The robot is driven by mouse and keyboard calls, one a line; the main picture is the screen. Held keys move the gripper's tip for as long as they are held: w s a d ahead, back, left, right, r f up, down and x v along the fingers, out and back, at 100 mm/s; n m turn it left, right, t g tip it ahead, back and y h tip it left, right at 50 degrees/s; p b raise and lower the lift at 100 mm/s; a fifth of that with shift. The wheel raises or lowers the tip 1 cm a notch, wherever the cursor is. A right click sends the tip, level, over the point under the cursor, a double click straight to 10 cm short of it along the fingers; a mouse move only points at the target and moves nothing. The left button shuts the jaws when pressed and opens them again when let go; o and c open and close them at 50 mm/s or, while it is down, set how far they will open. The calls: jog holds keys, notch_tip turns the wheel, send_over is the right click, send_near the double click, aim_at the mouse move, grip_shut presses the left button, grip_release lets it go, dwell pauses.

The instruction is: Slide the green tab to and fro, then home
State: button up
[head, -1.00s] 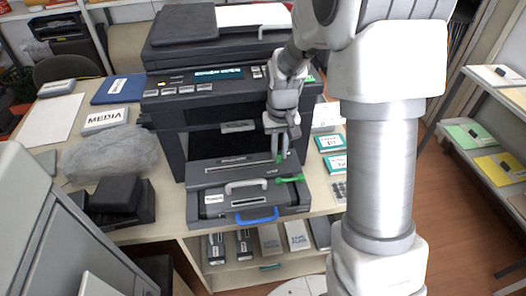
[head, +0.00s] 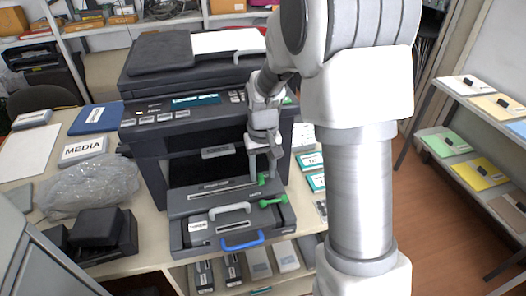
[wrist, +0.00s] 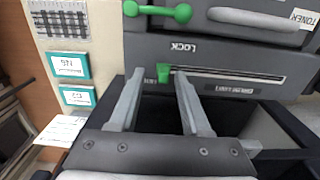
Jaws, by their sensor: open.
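The green tab (wrist: 163,73) stands at the left end of a long slot in the dark drum unit (wrist: 285,88) in the wrist view. In the head view the tab (head: 262,179) is at the slot's right end. My gripper (wrist: 158,77) is open, with its fingertips on either side of the tab and gaps showing. Whether a finger touches the tab I cannot tell. In the head view my gripper (head: 264,172) points down at the tab in front of the printer (head: 200,110).
A green lever (head: 273,201) and the toner unit's grey handle (head: 230,208) lie just in front of the slot. A blue handle (head: 241,243) is lower down. Teal-labelled boxes (wrist: 67,66) stand beside the printer. The printer's dark opening is behind the slot.

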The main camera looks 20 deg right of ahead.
aim_at(262, 175)
notch_tip(262, 175, up, 17)
jog(key=p, duration=0.2)
jog(key=shift+a+p, duration=0.1)
jog(key=shift+p, duration=0.2)
dwell(0.4)
